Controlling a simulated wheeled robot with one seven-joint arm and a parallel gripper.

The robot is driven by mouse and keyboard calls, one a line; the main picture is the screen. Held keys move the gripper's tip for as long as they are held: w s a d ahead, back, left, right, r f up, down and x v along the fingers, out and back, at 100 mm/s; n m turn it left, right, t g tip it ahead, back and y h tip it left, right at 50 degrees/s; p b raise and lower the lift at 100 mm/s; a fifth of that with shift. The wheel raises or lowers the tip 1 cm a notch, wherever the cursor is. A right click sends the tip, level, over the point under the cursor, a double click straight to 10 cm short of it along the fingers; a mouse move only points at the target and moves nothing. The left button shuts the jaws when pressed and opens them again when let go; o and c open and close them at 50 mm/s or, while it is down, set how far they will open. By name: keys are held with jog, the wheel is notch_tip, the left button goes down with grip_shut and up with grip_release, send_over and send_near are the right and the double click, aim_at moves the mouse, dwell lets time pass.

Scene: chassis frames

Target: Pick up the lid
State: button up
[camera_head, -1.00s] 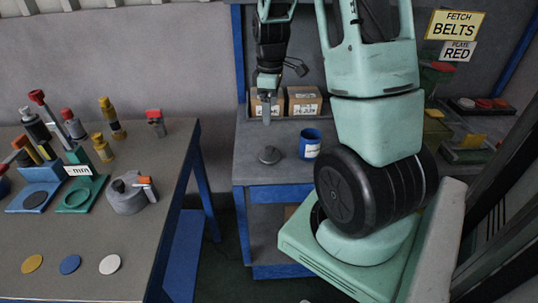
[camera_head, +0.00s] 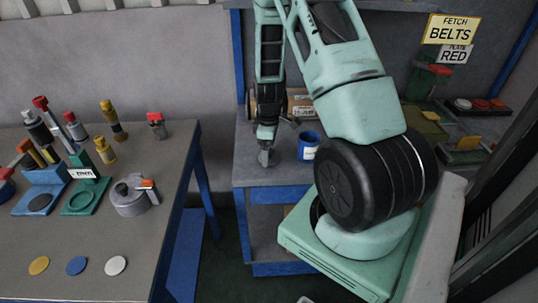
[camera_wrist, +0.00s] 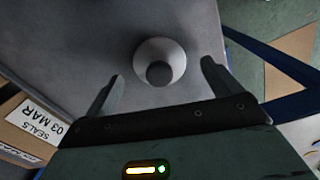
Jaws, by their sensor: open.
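The lid (camera_wrist: 174,50) is a round grey disc with a darker knob at its middle. In the wrist view it lies on the grey bench top (camera_wrist: 205,35), ahead of and between my two fingers. My gripper (camera_wrist: 162,70) is open and empty, with one finger to each side of the lid and gaps at both sides. In the head view my gripper (camera_head: 266,157) points down over the lid's place on the bench and largely hides the lid. I cannot tell the height of the fingertips above the bench.
A blue mug (camera_head: 308,146) stands just right of my gripper. Cardboard boxes (camera_head: 302,102) are at the back of the bench; one labelled SEALS (camera_wrist: 28,125) shows in the wrist view. A table (camera_head: 120,235) with tools and coloured discs stands at left, across a gap.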

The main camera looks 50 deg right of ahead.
jog(key=shift+f, duration=0.8)
jog(key=c, duration=1.1)
